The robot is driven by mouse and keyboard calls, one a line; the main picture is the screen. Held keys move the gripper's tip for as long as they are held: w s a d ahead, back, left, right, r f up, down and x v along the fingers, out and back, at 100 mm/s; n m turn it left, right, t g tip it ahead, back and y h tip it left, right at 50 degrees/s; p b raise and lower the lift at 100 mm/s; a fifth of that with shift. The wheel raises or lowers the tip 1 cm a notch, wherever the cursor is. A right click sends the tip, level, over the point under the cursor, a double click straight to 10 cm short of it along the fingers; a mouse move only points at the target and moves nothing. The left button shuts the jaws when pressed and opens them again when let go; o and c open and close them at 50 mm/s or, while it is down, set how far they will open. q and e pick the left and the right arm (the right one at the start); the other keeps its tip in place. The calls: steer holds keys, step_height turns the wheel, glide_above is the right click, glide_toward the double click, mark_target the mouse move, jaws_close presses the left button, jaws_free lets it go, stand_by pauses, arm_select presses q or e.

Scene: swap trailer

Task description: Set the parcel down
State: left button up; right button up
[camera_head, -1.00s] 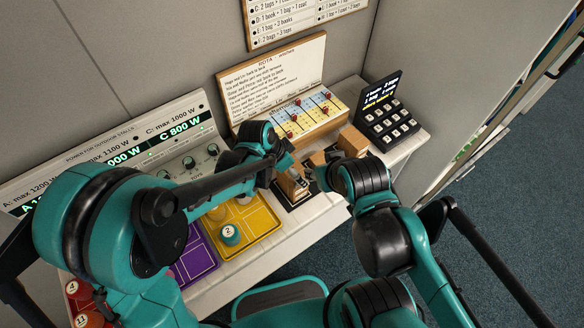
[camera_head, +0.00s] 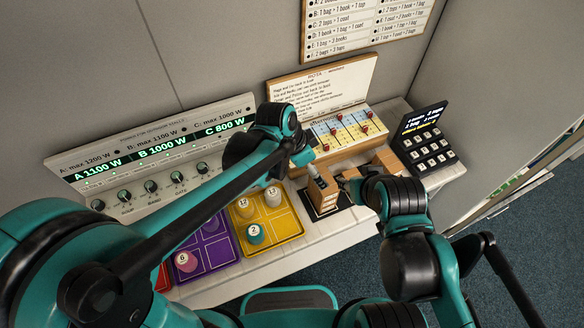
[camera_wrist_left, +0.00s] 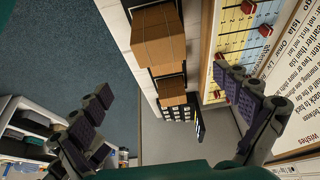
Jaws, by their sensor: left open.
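A brown cardboard parcel (camera_head: 323,189) stands on a dark square pad (camera_head: 313,212) on the white counter. It also shows in the left wrist view as the larger brown box (camera_wrist_left: 158,38). My left gripper (camera_head: 307,160) is just above and left of the parcel; in the left wrist view its fingers (camera_wrist_left: 162,82) are wide apart with nothing between them. My right gripper (camera_head: 347,184) is beside the parcel on its right. Its fingertips are too small and covered to show whether it is open or shut.
A second brown box (camera_head: 387,160) stands behind, near the dark keypad display (camera_head: 423,140). A board with red pegs (camera_head: 345,130) is behind the pad. Left are yellow (camera_head: 287,228) and purple (camera_head: 215,262) trays with numbered pieces, and a power panel (camera_head: 160,165).

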arm_select(q)
steer(key=s+a+r+n+t+y, duration=0.1)
steer(key=s+a+n+t, duration=0.1)
steer(key=a, duration=0.7)
steer(key=s+a+r+n+t+y, duration=0.1)
steer(key=s+a+r+n+y, duration=0.1)
steer(key=a+n, duration=0.5)
steer(key=s+a+r+n+t+y, duration=0.1)
steer(key=s+a+n, duration=0.3)
steer(key=a, duration=0.6)
steer(key=shift+s+a+r+n+t, duration=0.35)
steer(key=shift+r+n+t, duration=0.15)
steer(key=shift+r+t, duration=0.25)
steer(key=shift+f, duration=0.15)
